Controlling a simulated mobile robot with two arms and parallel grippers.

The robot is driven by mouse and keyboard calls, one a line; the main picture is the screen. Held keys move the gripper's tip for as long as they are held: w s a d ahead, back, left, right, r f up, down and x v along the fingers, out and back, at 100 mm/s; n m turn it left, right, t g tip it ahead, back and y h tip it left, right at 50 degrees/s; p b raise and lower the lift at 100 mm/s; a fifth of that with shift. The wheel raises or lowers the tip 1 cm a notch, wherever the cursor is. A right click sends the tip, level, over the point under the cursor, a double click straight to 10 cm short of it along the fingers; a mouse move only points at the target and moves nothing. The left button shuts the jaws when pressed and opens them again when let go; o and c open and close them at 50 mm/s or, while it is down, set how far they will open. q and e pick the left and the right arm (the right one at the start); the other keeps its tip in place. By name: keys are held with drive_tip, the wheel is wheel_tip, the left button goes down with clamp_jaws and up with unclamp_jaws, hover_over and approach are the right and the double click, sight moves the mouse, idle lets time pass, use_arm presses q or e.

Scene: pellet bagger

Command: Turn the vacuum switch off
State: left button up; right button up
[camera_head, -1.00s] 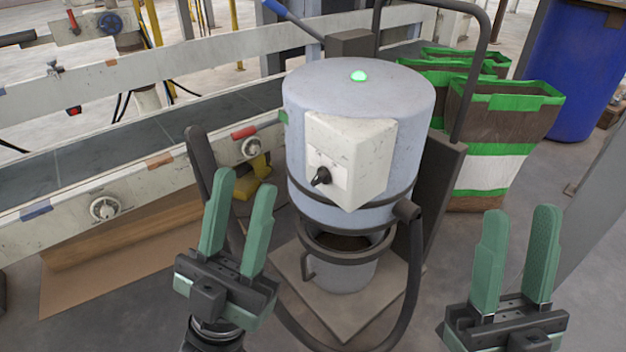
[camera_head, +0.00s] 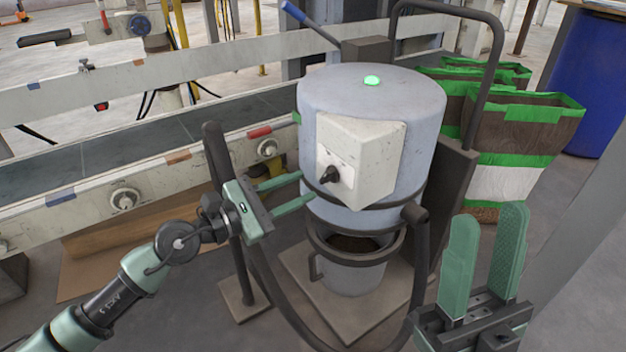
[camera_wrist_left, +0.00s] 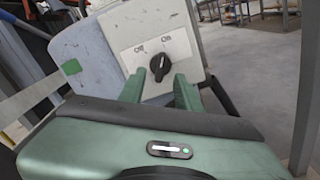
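The vacuum is a grey-blue drum (camera_head: 330,95) with a lit green lamp (camera_head: 372,80) on its lid. Its off-white switch box (camera_head: 385,165) carries a black rotary switch (camera_head: 330,174). In the left wrist view, the switch (camera_wrist_left: 159,67) sits below the labels "Off" at left and "On" at right; its exact pointing is hard to tell. My left gripper (camera_head: 306,187) is open, its fingers just left of the switch in the head view. In the left wrist view its fingertips (camera_wrist_left: 156,84) lie either side of the switch, apparently short of it. My right gripper (camera_head: 488,215) is open and empty, at lower right.
A black hose (camera_head: 262,280) loops in front of the vacuum, near my left gripper. A conveyor (camera_head: 100,150) runs along the left. Brown, green and white bags (camera_head: 510,175) and a blue barrel (camera_head: 585,80) stand at right.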

sight(323, 178)
use_arm(q)
drive_tip(key=x, duration=0.4)
drive_tip(key=shift+w+d, duration=0.2)
drive_tip(key=shift+d, duration=0.15)
clamp_jaws()
